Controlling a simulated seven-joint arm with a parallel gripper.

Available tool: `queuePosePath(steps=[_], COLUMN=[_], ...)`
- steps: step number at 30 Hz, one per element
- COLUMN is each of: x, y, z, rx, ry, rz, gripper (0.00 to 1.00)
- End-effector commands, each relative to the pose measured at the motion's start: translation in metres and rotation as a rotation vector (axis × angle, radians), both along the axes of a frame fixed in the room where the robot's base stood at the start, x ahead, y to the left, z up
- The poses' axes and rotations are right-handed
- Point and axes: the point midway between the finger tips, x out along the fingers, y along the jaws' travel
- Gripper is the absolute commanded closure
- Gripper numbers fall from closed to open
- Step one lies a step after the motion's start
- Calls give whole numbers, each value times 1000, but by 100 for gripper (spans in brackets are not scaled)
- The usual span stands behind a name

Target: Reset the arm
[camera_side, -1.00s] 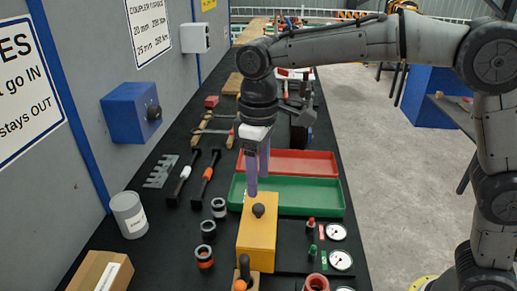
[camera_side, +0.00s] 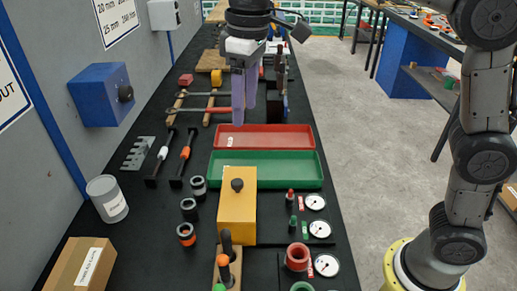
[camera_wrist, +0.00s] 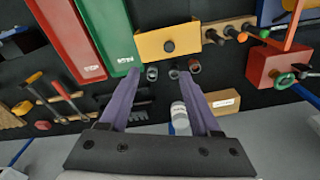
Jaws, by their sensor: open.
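My gripper (camera_side: 244,106) has two long purple fingers pointing down. It hangs in the air near the red tray (camera_side: 290,136) in the side view, above the bench. In the wrist view my gripper (camera_wrist: 160,95) shows its fingers spread apart with nothing between them. The yellow box with a black knob (camera_side: 236,215) stands on the bench, apart from the fingers. The yellow box also shows at the top of the wrist view (camera_wrist: 185,40).
A green tray (camera_side: 295,170) lies beside the red one. Dark rings (camera_side: 189,209), gauges (camera_side: 320,229), a white can (camera_side: 107,199) and a cardboard box (camera_side: 80,266) are on the black bench. A blue wall box (camera_side: 99,96) juts out on the left.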

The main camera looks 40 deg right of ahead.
Motion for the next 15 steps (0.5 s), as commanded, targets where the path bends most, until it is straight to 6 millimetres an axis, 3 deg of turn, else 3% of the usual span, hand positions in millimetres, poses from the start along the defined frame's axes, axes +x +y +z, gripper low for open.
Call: queuePosePath(steps=[3,7,11,15], x=[-29,-68,-108,-151], y=[-39,-77,-107,-131], z=[26,36,31,11], rx=[19,38,54,68], ry=[-52,-114,-179,-252], rz=[-68,-146,-223,-307], gripper=[36,36,36,36])
